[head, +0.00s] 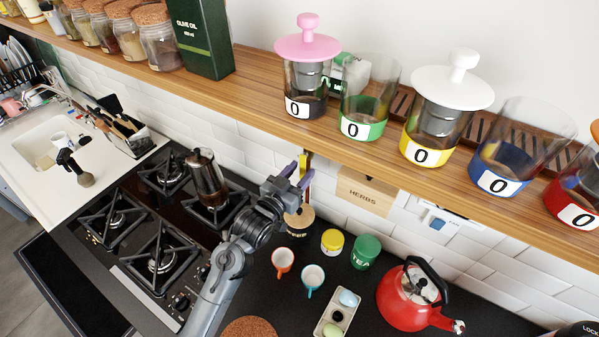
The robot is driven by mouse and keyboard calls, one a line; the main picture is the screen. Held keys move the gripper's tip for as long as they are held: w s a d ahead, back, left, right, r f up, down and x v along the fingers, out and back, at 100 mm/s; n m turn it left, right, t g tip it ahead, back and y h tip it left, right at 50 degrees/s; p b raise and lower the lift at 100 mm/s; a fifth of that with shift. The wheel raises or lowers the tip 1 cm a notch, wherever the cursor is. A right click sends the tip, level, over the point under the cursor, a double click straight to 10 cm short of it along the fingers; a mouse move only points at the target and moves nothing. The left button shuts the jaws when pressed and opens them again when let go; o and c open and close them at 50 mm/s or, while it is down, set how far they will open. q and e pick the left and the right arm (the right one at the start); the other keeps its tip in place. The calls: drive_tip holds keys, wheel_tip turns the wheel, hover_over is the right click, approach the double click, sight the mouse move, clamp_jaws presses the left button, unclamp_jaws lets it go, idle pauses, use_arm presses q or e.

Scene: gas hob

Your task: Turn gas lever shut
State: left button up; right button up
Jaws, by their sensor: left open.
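A narrow upright yellow piece (304,166), which looks like the gas lever, shows against the tiled wall just under the wooden shelf. Its lower part and mounting are partly hidden by my gripper, so its exact angle is hard to tell. My left gripper (298,174) is open, with its purple-grey fingers spread at the yellow piece. I cannot tell whether the fingers touch it. The black gas hob (134,227) lies to the left of my arm, with a dark moka pot (207,178) on a rear burner. My right gripper is not in view.
The wooden shelf (255,100) runs close above my gripper, carrying numbered glass containers and a green oil tin (203,38). A jar with a wooden lid (299,222) stands below the gripper. Cups, tins and a red kettle (413,294) stand on the dark worktop to the right.

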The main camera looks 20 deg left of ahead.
use_arm(q)
drive_tip(key=shift+w, duration=0.15)
drive_tip(key=shift+c, duration=0.2)
clamp_jaws()
